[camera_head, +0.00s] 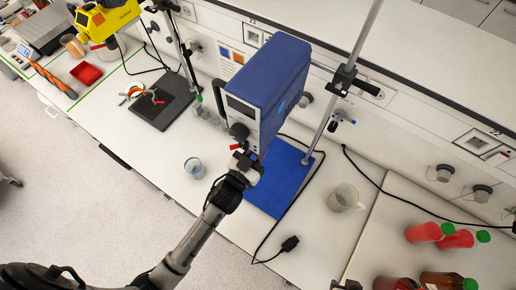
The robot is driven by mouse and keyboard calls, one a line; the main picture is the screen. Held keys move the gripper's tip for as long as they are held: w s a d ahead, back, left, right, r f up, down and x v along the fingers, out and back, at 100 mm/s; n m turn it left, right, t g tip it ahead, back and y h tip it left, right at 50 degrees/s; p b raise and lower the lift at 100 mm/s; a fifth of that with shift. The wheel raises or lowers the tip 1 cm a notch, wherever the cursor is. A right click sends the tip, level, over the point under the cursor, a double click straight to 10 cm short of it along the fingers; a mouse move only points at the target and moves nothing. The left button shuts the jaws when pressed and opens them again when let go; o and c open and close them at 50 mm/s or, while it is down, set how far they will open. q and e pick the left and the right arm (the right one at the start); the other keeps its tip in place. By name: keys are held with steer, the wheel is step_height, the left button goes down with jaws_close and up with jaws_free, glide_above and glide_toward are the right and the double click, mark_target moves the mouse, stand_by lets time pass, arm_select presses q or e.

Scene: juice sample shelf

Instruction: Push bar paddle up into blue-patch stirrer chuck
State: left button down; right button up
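The blue stirrer (270,85) hangs on a grey stand rod (335,100) over a blue base plate (290,178). Its chuck is hidden under the housing, and no blue patch on it can be made out for certain. My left gripper (245,163) is close under the stirrer's front lower end, beside a small red part (237,147). Whether its fingers are open or shut on something is too small to tell. I cannot make out the bar paddle. A dark piece at the bottom edge may be the tip of my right gripper (346,286).
A clear beaker (194,167) stands left of my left gripper, a larger one (345,197) right of the base plate. A black cable and plug (289,243) lie in front. Red bottles (424,232) are at right, a yellow stirrer (104,20) at upper left.

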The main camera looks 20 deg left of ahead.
arm_select(q)
steer(key=shift+r, duration=0.35)
steer(key=c, duration=0.8)
jaws_free()
steer(key=shift+f, duration=0.1)
steer(key=shift+s, duration=0.2)
steer(key=shift+s+a+f+b, duration=0.15)
steer(key=shift+s+a+b, duration=0.35)
steer(key=shift+s, duration=1.7)
steer(key=shift+s+a+f+b, duration=0.25)
steer(key=shift+s+b, duration=0.45)
steer(key=shift+s, duration=1.5)
steer(key=shift+s+a+f+b, duration=0.1)
steer(key=shift+s+a+b, duration=0.45)
steer(key=shift+s, duration=1.65)
